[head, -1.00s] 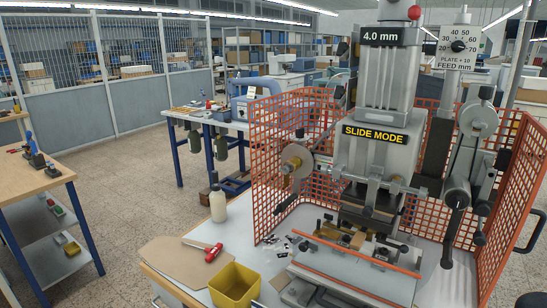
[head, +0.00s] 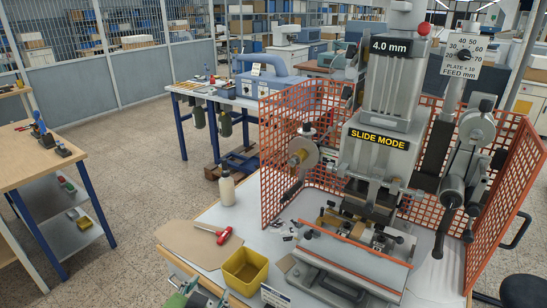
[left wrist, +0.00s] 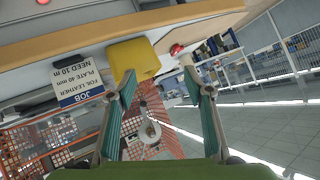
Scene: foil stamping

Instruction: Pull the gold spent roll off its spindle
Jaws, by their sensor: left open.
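In the head view, a pale disc with a gold hub (head: 302,153), which looks like the gold spent roll on its spindle, sits at the left side of the stamping press (head: 375,150), inside the orange guard. The disc also shows in the left wrist view (left wrist: 150,132), between the finger lines and well away from them. My left gripper (head: 203,291) is at the bottom edge of the head view, partly cut off, below the yellow bin. In the left wrist view its two teal fingers (left wrist: 158,80) stand apart with nothing between them. My right gripper does not show.
The orange mesh guard (head: 280,128) flanks the press. A job sign (left wrist: 78,82) shows upside down in the left wrist view.

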